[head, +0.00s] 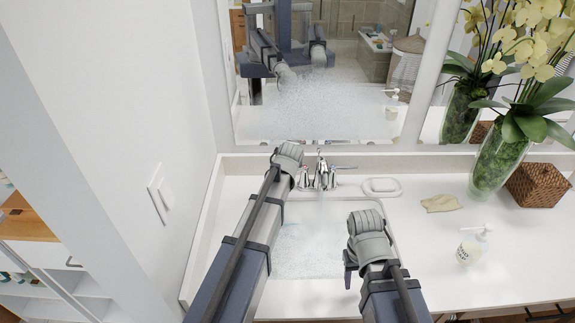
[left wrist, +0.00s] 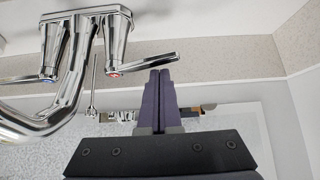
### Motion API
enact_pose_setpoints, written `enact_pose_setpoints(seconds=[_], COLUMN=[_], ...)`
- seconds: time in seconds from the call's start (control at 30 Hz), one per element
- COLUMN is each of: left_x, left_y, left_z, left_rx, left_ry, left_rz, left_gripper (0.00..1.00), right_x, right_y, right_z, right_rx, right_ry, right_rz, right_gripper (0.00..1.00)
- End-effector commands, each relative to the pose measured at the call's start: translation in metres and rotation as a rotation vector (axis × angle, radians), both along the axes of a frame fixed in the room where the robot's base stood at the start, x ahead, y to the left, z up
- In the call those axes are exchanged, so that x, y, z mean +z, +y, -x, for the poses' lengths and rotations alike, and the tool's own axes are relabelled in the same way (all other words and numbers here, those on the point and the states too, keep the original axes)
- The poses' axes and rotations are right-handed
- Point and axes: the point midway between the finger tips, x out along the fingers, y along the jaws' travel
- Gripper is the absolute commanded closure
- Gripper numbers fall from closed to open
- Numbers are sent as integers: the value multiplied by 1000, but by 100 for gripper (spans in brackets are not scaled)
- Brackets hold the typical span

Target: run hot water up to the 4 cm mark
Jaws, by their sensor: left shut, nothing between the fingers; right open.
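The fingertips overlap the lever's end; contact is unclear. The blue-dotted handle (left wrist: 48,75) is farther left. My right gripper (head: 348,270) is open over the basin's right side, partly hidden by its wrist.
A wall with a switch plate (head: 161,193) is on the left. The mirror (head: 310,120) behind shows whitish haze.

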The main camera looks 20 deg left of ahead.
Motion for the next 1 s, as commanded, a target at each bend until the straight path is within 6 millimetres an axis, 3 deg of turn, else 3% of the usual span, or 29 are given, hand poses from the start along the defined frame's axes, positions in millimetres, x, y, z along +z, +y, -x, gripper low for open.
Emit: enact_pose_setpoints(seconds=[0.4, 1.0], left_x=[48, 49], left_y=[-13, -14], left_z=[40, 42], left_rx=[-1, 0], left_ry=[1, 1], left_rz=[0, 0], left_gripper=[100, 100], right_x=[48, 49], right_y=[0, 0], right_z=[0, 0], right_rx=[1, 1], right_ry=[0, 0], right_rz=[0, 0], right_gripper=[47, 47])
